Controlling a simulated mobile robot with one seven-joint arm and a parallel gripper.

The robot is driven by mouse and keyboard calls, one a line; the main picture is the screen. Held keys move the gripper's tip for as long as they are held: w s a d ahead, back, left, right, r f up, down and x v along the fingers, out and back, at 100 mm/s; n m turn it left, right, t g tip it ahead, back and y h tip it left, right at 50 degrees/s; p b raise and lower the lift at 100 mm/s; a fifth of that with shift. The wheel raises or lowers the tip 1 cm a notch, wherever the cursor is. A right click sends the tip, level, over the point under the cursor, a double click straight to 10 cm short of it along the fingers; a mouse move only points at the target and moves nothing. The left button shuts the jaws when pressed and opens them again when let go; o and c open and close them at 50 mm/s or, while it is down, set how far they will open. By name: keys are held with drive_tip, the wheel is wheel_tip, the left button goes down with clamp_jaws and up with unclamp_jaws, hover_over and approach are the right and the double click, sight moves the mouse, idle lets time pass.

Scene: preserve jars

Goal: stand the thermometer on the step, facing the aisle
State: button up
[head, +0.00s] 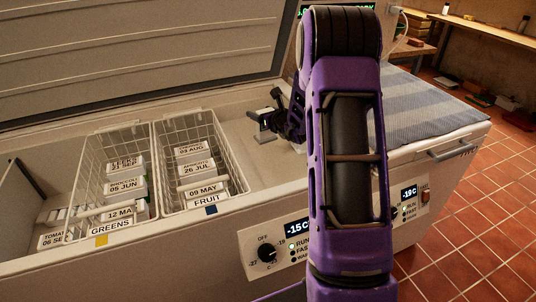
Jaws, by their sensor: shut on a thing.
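My gripper (274,115) reaches into the open chest freezer, to the right of the baskets. It is shut on a small pale grey thing (264,118), which I take to be the thermometer. The thermometer is low over the pale step (243,152) at the freezer's right end. It looks roughly upright. Its face is too small to read, and I cannot tell which way it faces or whether its foot touches the step. My purple arm hides part of the step's right side.
Two white wire baskets of labelled packs, GREENS (84,182) and FRUIT (232,160), stand left of the step. The freezer's front rim (150,236) and raised lid (140,45) bound the space. A striped cloth (425,103) covers the closed right part. The tiled floor is clear at right.

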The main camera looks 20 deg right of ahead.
drive_tip(key=w+d+f+m+h, duration=0.1)
drive_tip(key=w+d+f+h, duration=0.2)
drive_tip(key=w, duration=0.5)
drive_tip(key=shift+y, duration=0.7)
drive_tip(key=shift+d+f+b, duration=0.15)
drive_tip(key=shift+f+b, duration=0.7)
drive_tip(key=shift+f, duration=4.55)
drive_tip(key=shift+f+b, duration=0.25)
drive_tip(key=shift+b, duration=0.05)
drive_tip(key=o, duration=1.5)
drive_tip(key=shift+r, duration=0.1)
drive_tip(key=shift+r+p, duration=0.2)
drive_tip(key=shift+p, duration=0.15)
drive_tip(key=v, duration=1.2)
drive_tip(key=shift+p, duration=0.4)
